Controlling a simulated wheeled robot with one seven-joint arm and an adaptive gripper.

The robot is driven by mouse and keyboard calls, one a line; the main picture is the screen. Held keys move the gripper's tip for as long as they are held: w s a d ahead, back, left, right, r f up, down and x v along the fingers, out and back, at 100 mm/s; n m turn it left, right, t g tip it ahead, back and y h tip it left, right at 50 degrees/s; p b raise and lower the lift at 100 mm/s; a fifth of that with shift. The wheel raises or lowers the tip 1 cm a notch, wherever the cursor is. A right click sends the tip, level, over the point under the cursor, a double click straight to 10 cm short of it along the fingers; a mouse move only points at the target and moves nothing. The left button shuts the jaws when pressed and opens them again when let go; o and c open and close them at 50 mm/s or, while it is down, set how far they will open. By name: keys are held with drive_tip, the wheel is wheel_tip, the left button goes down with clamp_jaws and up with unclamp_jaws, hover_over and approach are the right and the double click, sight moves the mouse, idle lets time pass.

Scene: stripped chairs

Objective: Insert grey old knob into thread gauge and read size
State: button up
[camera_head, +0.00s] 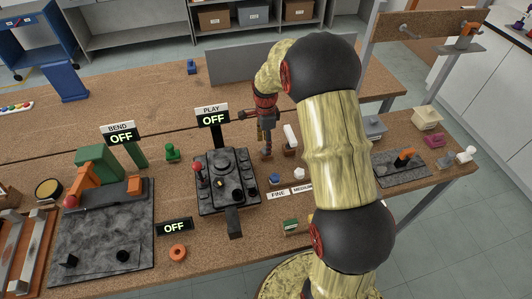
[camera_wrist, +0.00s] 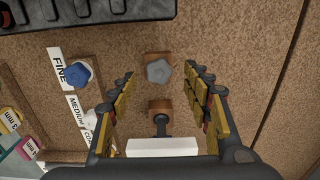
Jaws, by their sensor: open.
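In the wrist view, a small grey faceted knob (camera_wrist: 159,71) sits on a brown wooden block (camera_wrist: 151,56). My gripper (camera_wrist: 160,74) is open, its yellow-padded fingers on either side of the knob and apart from it. In the head view my gripper (camera_head: 266,151) points down over the bench, and the knob cannot be made out there. A row of colour-labelled blocks marked in mm (camera_wrist: 28,146) shows at the lower left of the wrist view. A green block (camera_head: 291,225) stands there in the head view. I cannot tell whether this is the thread gauge.
A second brown block (camera_wrist: 160,106) with a dark stem and white part (camera_wrist: 162,147) stands close to the knob. A blue knob (camera_wrist: 78,73) is near the FINE strip (camera_wrist: 71,66). A black control box (camera_head: 227,180) stands left of my gripper. Bare bench lies to the wrist view's right.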

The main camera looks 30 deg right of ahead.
wheel_tip(320, 180, down, 3)
drive_tip(key=shift+f+b, duration=0.2)
drive_tip(key=shift+b, duration=0.1)
drive_tip(key=shift+r, duration=0.1)
drive_tip(key=c, duration=0.3)
drive_tip(key=c, duration=0.8)
drive_tip(key=shift+c, duration=0.5)
